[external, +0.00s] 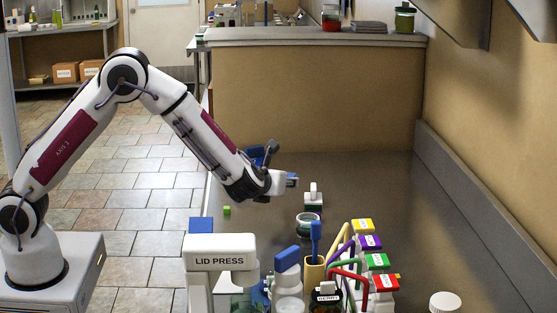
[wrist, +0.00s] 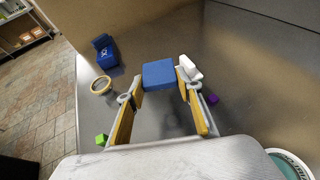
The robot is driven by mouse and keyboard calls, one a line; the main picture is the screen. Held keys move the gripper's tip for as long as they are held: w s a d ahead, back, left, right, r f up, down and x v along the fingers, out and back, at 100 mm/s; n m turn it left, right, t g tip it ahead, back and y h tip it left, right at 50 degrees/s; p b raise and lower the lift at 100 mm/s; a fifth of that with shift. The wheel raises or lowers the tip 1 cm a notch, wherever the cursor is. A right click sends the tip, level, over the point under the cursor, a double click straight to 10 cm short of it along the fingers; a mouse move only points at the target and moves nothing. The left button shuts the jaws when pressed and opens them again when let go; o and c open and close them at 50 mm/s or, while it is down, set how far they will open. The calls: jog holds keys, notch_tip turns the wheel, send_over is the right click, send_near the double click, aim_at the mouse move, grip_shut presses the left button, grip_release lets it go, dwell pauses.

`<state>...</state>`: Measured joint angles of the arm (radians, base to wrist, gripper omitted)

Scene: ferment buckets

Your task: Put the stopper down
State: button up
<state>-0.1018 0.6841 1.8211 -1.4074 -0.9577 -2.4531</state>
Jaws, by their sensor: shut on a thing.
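My gripper (external: 287,181) is stretched out over the grey counter (external: 370,210). In the wrist view my gripper (wrist: 161,90) is shut on a blue block-shaped piece, which looks to be the stopper (wrist: 158,74), between the fingertips.
A white handled piece (external: 313,196) and a jar (external: 308,225) stand to the right of my gripper. A blue bin (wrist: 105,52) and green cube (wrist: 101,140) lie left. The lid press (external: 220,252) and several bottles crowd the front. The right side of the counter is mostly clear.

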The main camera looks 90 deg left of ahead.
jog(key=s+d+m+t+h, duration=0.1)
jog(key=s+d+m+t, duration=0.1)
jog(key=s+d, duration=0.35)
jog(key=s+d+m+t+h, duration=0.2)
jog(key=s+d, duration=0.1)
jog(key=d, duration=0.6)
jog(key=shift+m, duration=0.3)
jog(key=d+f, duration=0.1)
jog(key=d, duration=0.2)
jog(key=w+d+f, duration=0.1)
jog(key=d+f, duration=0.1)
jog(key=d, duration=0.2)
jog(key=w+d+f, duration=0.1)
jog(key=d, duration=0.2)
jog(key=shift+d+f, duration=0.3)
jog(key=shift+d, duration=0.05)
jog(key=shift+f, duration=0.1)
jog(key=shift+f, duration=0.1)
jog(key=shift+f, duration=1.4)
jog(key=shift+f, duration=0.15)
jog(key=o, duration=1.1)
